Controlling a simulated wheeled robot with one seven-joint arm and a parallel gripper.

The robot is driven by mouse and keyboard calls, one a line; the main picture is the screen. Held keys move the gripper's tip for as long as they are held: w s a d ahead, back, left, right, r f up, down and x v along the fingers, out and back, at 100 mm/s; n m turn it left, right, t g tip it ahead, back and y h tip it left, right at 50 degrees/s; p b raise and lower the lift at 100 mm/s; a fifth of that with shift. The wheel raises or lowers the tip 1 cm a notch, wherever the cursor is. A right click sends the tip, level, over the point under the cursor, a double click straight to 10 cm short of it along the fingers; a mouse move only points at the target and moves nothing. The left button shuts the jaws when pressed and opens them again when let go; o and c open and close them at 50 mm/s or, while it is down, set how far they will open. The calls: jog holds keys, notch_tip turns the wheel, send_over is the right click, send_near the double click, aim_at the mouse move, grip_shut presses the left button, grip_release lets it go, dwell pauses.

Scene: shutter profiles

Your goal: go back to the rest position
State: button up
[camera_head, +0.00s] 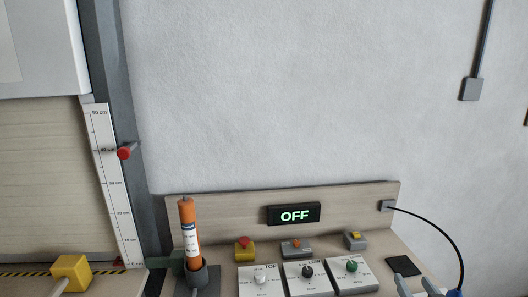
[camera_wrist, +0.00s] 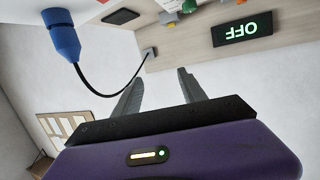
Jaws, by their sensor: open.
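My gripper (camera_wrist: 162,75) shows in the wrist view with its two grey fingers apart and nothing between them. In the head view, the grey tips of my gripper (camera_head: 418,283) just show at the bottom right edge, by the right end of the bench. A blue plug (camera_wrist: 62,36) on a black cable is apart from the fingers in the wrist view. It also shows partly at the bottom edge of the head view (camera_head: 454,293). The display (camera_head: 294,214) reads OFF; it is upside down in the wrist view (camera_wrist: 243,29).
The black cable (camera_head: 437,226) arcs from a socket on the bench's back panel (camera_head: 350,197). An orange tube (camera_head: 189,228) stands in a grey holder at the left. Knob boxes (camera_head: 307,282) and small switches line the bench. A scale (camera_head: 115,185) with a red knob (camera_head: 125,152) stands further left.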

jog(key=s+a+f+n+y, duration=0.1)
jog(key=s+a, duration=0.5)
jog(key=s, duration=0.7)
jog(key=s+a+f+n+y+b, duration=0.1)
jog(key=s+a, duration=0.5)
jog(key=s, duration=0.7)
jog(key=s+a+f+n+y, duration=0.1)
jog(key=s+a, duration=0.6)
jog(key=s, duration=0.7)
jog(key=shift+f+y, duration=0.4)
jog(key=shift+y, duration=0.2)
